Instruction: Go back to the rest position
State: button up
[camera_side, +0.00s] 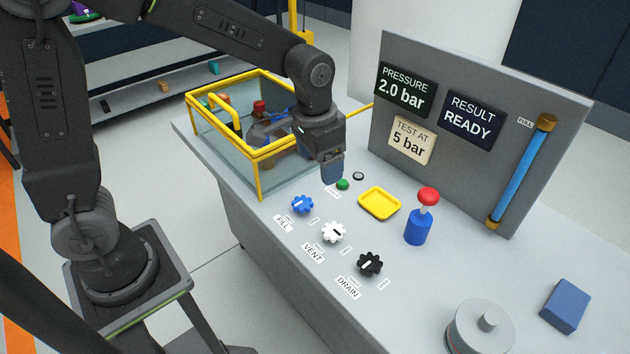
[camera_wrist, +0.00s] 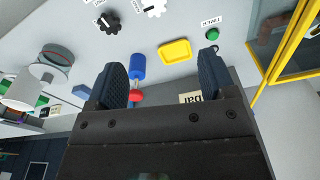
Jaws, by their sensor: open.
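My gripper (camera_side: 331,172) is above the grey bench, near the right end of the yellow-framed tank (camera_side: 262,168). In the wrist view its two dark fingers stand wide apart with nothing between them (camera_wrist: 162,82). Below and beside it is the green button (camera_side: 342,184), which also shows in the wrist view (camera_wrist: 211,34). The fingers appear apart from the button. The blue fill knob (camera_side: 302,204), white vent knob (camera_side: 332,232) and black drain knob (camera_side: 369,264) stand in a row along the bench's front edge.
A yellow tray (camera_side: 379,204) lies empty beside a blue cylinder with a red top (camera_side: 421,222). The upright panel (camera_side: 460,60) reads 2.0 bar, READY and test at 5 bar. A blue block (camera_side: 565,305) and grey round part (camera_side: 480,328) are at right.

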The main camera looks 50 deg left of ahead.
jog(key=s+a+r+n+t, duration=0.1)
jog(key=s+r, duration=0.3)
jog(key=s, duration=0.4)
jog(key=s+a+r+n+t, duration=0.1)
jog(key=s+a+r+t, duration=0.2)
jog(key=s, duration=0.5)
jog(key=shift+s+a+r, duration=0.25)
jog(key=shift+a+r, duration=0.45)
jog(key=shift+r, duration=0.15)
